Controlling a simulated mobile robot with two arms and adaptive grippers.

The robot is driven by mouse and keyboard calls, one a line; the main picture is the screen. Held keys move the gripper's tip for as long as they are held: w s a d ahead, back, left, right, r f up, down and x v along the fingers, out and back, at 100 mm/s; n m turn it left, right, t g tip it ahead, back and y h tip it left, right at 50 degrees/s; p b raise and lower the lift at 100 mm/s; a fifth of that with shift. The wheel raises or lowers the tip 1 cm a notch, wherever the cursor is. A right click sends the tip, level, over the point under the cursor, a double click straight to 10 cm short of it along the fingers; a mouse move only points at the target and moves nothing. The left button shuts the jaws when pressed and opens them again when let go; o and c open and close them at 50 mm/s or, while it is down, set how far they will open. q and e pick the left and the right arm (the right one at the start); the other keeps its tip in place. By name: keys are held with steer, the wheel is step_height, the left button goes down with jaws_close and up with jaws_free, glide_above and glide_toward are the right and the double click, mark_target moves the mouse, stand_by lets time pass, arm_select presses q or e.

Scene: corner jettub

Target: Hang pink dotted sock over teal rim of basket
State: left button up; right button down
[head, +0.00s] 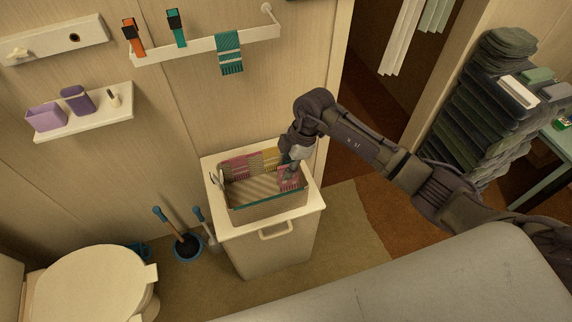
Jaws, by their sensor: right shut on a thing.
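The basket (266,207) stands on top of a pale cabinet in the middle of the head view, with a teal rim and a striped inside. A pink dotted sock (290,180) hangs at the right side of the basket, directly under my right gripper (291,167). My right gripper points down there and is shut on the pink sock; its fingertips are small and partly hidden. Whether the sock touches the rim is too small to tell. A pinkish-red cloth (236,167) and a yellow cloth (271,159) lie along the basket's back side. My left gripper is out of view.
The cabinet (262,232) has a handle on its front. A wall rail (195,44) with a teal striped cloth (229,53) is behind. A toilet (90,285) and a plunger (181,238) stand at left. A stack of dark folded cloths (490,100) is at right.

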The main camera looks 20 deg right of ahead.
mark_target(286, 194)
steer(key=shift+f, duration=0.1)
step_height(286, 194, down, 14)
steer(key=b, duration=0.7)
steer(key=shift+r+g+b, duration=0.25)
steer(key=shift+g+b, duration=0.05)
steer(key=shift+b, duration=0.05)
stand_by(0.6)
steer(key=shift+a, duration=0.1)
stand_by(0.4)
steer(key=c, duration=1)
jaws_free()
steer(key=shift+c, duration=0.2)
steer(key=shift+r, duration=0.1)
steer(key=v, duration=1.1)
steer(key=shift+d+r, duration=0.25)
steer(key=shift+r, duration=0.1)
